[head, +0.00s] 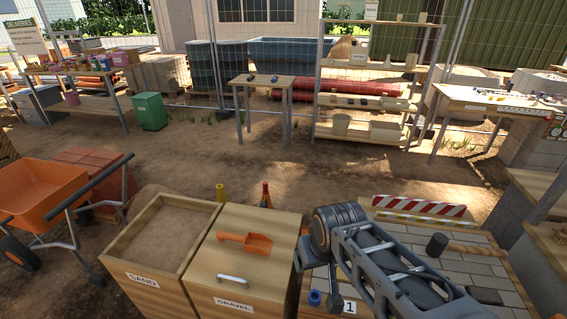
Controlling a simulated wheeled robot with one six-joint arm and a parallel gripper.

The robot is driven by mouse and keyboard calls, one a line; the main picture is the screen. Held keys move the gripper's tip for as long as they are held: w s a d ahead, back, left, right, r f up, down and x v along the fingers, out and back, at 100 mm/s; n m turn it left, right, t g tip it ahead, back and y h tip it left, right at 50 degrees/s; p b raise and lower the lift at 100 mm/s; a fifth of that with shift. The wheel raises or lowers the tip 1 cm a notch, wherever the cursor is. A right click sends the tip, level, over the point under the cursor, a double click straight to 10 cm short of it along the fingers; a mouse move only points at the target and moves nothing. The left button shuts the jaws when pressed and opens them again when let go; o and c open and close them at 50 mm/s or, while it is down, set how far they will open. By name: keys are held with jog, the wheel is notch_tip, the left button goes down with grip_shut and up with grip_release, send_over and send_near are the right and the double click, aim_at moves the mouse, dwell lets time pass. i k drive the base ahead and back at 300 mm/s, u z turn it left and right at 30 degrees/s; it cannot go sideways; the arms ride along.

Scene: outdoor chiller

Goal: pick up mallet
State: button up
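The mallet, with a black cylindrical head (437,245) and a pale wooden handle (472,249), appears to lie on the grey paved top of the bench (405,234) at the lower right. Its handle points right. My dark grey arm crosses the front of this bench, left of and nearer than the mallet head, apart from it in the picture. My gripper's fingers do not show, so I cannot see whether they are open or shut. The mallet is largely unhidden.
A red-and-white striped barrier (418,206) stands behind the mallet. A small blue item (315,298) and a label "1" (350,306) are left of my arm. The gravel bin (228,285), with an orange scoop (245,242) on its lid, stands left. Open dirt ground lies beyond.

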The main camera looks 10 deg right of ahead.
aim_at(438, 243)
jog(key=z, duration=2)
